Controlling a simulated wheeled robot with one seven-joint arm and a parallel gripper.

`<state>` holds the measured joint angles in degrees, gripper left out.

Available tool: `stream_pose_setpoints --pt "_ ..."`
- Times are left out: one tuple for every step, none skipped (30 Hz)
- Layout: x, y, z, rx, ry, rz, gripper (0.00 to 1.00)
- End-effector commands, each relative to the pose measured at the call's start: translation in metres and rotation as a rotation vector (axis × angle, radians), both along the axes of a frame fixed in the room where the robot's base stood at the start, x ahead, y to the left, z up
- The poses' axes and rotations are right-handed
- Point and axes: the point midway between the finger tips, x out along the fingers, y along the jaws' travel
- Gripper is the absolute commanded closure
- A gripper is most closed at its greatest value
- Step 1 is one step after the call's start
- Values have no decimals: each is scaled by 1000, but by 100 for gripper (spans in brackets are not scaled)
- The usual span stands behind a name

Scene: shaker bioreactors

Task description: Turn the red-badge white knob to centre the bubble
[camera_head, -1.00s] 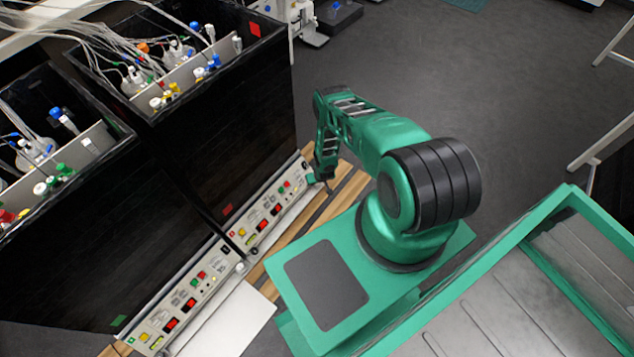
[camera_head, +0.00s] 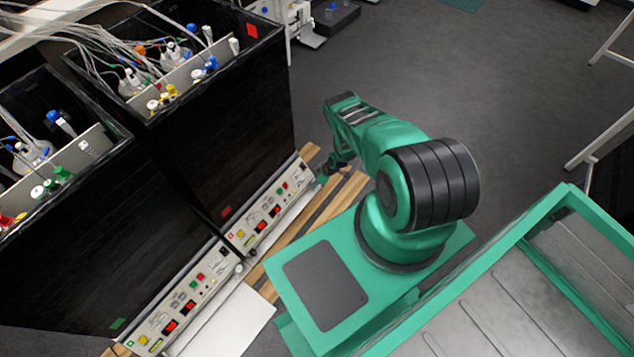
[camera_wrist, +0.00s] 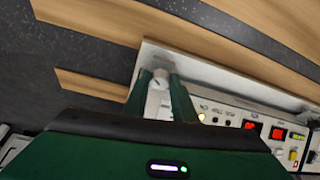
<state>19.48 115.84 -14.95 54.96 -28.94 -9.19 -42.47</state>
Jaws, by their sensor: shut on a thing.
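The white knob (camera_wrist: 160,76) shows in the wrist view at the end of the control panel, between the two green fingers of my gripper (camera_wrist: 161,84). My gripper is shut on it, and the fingers hide its sides. In the head view my gripper (camera_head: 323,178) is at the far right end of the panel (camera_head: 265,222) of the shaker unit with the red badge (camera_head: 226,210). The knob is too small and covered to make out there. I cannot make out the bubble in either view.
The neighbouring unit with a green badge (camera_head: 118,323) has a similar panel (camera_head: 185,300) with red displays. Wooden slats (camera_head: 318,212) lie beside my base. Bottles and tubing fill the black boxes (camera_head: 230,110) above. Grey floor is open at the upper right.

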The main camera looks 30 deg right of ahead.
Motion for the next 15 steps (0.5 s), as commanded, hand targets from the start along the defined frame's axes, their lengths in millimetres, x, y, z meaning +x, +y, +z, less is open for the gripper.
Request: stream_pose_setpoints --pt "2 -4 1 -3 -3 19 98" --pt "2 -5 1 -4 -5 34 98" --pt "2 -5 1 -3 -3 53 98" --pt "2 -5 1 -4 -4 66 98" --pt "2 -5 1 -4 -3 78 98" --pt "3 -5 1 -5 -3 93 98" --pt "3 -6 1 -6 -4 104 98" --pt "3 -6 1 -6 -3 113 98" --pt "3 -6 1 -7 -4 123 98" --pt "3 -6 1 -7 -3 131 98" --pt "3 -6 0 -8 -3 137 98" --pt "3 -7 0 -7 -3 144 98" --pt "3 -7 0 -8 -3 148 98" --pt "3 -7 0 -8 -3 152 98" --pt "3 -7 0 -9 -3 155 98"
